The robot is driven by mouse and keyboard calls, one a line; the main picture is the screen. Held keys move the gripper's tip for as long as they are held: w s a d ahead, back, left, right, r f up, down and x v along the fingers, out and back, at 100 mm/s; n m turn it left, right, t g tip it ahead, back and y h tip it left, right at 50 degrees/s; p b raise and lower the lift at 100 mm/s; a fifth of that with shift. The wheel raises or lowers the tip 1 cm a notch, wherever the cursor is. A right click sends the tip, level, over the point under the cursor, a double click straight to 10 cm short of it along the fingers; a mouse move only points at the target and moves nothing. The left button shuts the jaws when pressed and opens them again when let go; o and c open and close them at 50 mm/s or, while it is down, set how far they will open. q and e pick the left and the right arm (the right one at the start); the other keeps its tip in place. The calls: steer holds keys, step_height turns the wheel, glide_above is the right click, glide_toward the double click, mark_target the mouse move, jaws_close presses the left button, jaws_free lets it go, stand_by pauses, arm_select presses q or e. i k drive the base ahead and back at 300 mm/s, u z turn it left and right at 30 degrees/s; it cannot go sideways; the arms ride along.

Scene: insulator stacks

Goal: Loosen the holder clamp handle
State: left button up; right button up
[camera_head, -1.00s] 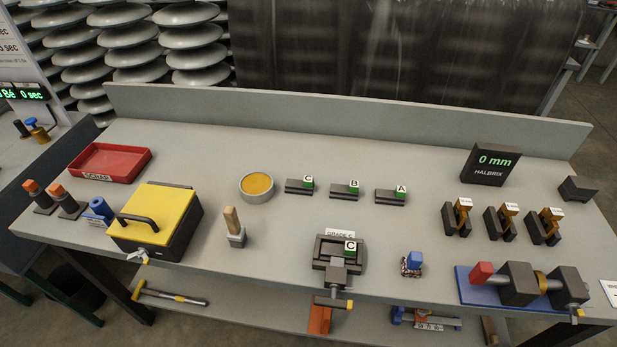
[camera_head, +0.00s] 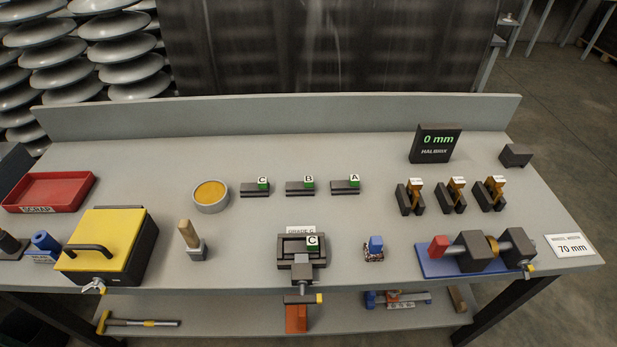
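Two devices carry yellow-tipped handles, and I cannot tell for certain which is the holder clamp. On the right, a blue base (camera_head: 433,268) carries dark blocks (camera_head: 477,252), a red-ended rod (camera_head: 439,246) and a brass ring (camera_head: 492,247). A small yellow-tipped handle (camera_head: 529,268) sits at its right front corner. At the middle front edge, a dark vise (camera_head: 286,263) labelled GRADE C holds a block marked C (camera_head: 312,242). Its crossbar handle (camera_head: 303,299) has a yellow tip and hangs past the table edge. Neither of my grippers is in view.
A yellow-lidded box (camera_head: 103,237) stands front left, beside a wooden-handled tool (camera_head: 188,236). Several brass-topped clamps (camera_head: 452,196) stand behind the blue base. A gauge display (camera_head: 435,145) reads 0 mm. A card (camera_head: 570,245) reads 70 mm. The table middle is mostly clear.

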mark_target(302, 298)
steer(key=k, duration=0.25)
steer(key=z, duration=1.75)
steer(key=k, duration=0.75)
steer(key=u, duration=1.15)
steer(key=i, duration=0.5)
